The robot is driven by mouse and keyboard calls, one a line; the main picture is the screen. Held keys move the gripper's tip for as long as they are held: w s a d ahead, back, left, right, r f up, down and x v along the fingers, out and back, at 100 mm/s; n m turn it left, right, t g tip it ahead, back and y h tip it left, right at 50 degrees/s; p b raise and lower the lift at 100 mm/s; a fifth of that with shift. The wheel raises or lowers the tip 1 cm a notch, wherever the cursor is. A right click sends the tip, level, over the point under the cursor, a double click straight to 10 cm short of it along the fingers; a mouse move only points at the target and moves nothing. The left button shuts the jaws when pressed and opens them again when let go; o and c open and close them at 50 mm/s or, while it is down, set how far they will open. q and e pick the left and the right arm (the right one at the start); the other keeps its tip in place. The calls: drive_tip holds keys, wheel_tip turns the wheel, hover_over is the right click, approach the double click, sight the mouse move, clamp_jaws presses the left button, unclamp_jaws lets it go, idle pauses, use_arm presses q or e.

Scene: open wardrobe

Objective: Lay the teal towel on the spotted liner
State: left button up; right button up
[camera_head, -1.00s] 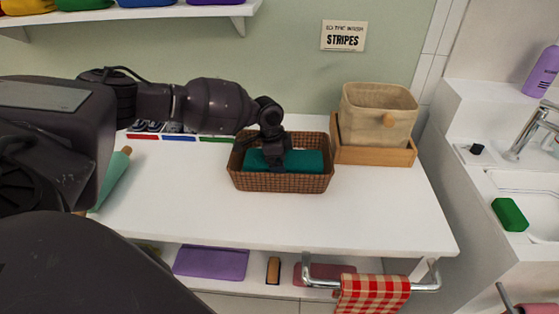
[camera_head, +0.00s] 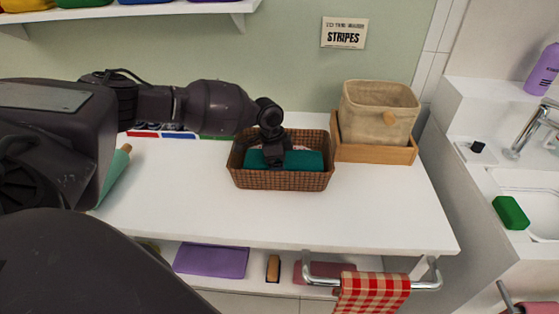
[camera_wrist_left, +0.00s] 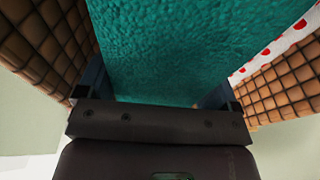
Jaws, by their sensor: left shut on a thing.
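The teal towel (camera_head: 305,160) is folded and sits inside the brown woven basket (camera_head: 290,180). My left gripper (camera_head: 275,162) reaches down into the basket from above and is shut on the towel. In the left wrist view the towel (camera_wrist_left: 185,50) fills the space between the two fingers. The spotted liner (camera_wrist_left: 285,43), white with red dots, shows beside the towel along the basket wall (camera_wrist_left: 280,85). Most of the liner is hidden, and I cannot tell whether the towel's underside touches it. My right gripper is not in view.
A beige fabric bin (camera_head: 378,112) stands in a wooden tray (camera_head: 375,153) right of the basket. The white counter (camera_head: 210,205) is clear in front. A rail with a red checked cloth (camera_head: 373,292) hangs at its front edge. A "STRIPES" sign (camera_head: 343,34) is on the wall.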

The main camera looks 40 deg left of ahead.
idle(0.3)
use_arm(q)
drive_tip(key=o, duration=0.5)
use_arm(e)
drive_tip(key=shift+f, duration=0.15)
use_arm(q)
drive_tip(key=shift+r+p, duration=1.35)
drive_tip(key=shift+r, duration=1.05)
drive_tip(key=shift+r+p, duration=1.4)
drive_tip(key=shift+r, duration=0.75)
drive_tip(key=shift+f, duration=0.1)
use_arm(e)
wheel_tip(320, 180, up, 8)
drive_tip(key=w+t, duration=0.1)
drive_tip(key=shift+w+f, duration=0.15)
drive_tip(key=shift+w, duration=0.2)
